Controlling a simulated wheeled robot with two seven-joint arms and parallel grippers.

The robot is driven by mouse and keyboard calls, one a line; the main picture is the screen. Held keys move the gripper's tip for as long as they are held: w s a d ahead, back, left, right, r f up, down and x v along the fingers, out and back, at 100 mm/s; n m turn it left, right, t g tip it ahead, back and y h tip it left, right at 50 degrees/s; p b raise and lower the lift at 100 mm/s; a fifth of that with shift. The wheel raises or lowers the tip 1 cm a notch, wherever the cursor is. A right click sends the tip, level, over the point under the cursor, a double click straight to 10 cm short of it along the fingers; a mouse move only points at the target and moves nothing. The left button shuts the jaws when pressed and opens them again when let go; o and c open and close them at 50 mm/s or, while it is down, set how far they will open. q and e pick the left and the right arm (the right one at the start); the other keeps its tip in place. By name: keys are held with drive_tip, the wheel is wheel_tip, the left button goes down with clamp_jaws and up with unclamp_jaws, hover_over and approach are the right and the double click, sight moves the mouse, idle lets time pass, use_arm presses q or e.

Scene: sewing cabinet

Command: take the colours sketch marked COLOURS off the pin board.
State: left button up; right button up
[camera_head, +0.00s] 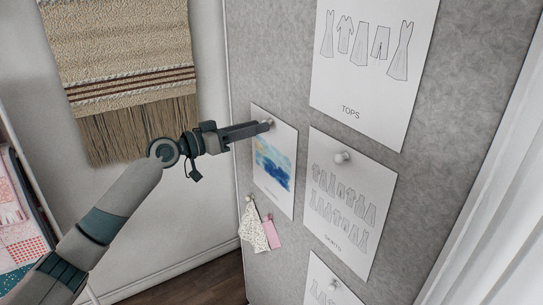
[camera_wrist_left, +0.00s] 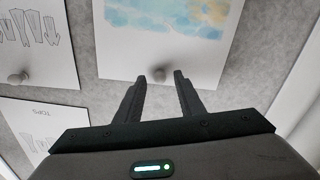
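The colours sketch (camera_head: 273,180) is a white sheet with a blue and yellow watercolour patch, pinned on the grey pin board. Its small label is not legible. It also shows upside down in the left wrist view (camera_wrist_left: 205,55). A round pale pin (camera_wrist_left: 159,75) holds its top edge. My left gripper (camera_head: 266,125) is at that pin, in front of the sheet's top edge. In the left wrist view its fingers (camera_wrist_left: 160,76) are apart, one on each side of the pin, with gaps visible. My right gripper is in neither view.
On the pin board (camera_head: 270,70), the TOPS sheet (camera_head: 345,85) hangs above right and another garment sheet (camera_head: 335,215) hangs close right of the colours sketch. Fabric swatches (camera_head: 253,228) hang below it. A woven hanging (camera_head: 125,60) is on the left wall; a white curtain (camera_head: 490,230) is right.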

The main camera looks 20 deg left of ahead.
use_arm(q)
drive_tip(key=shift+p+x, duration=0.4)
drive_tip(key=shift+x, duration=0.8)
drive_tip(key=shift+s, duration=0.1)
drive_tip(key=shift+c, duration=0.7)
clamp_jaws()
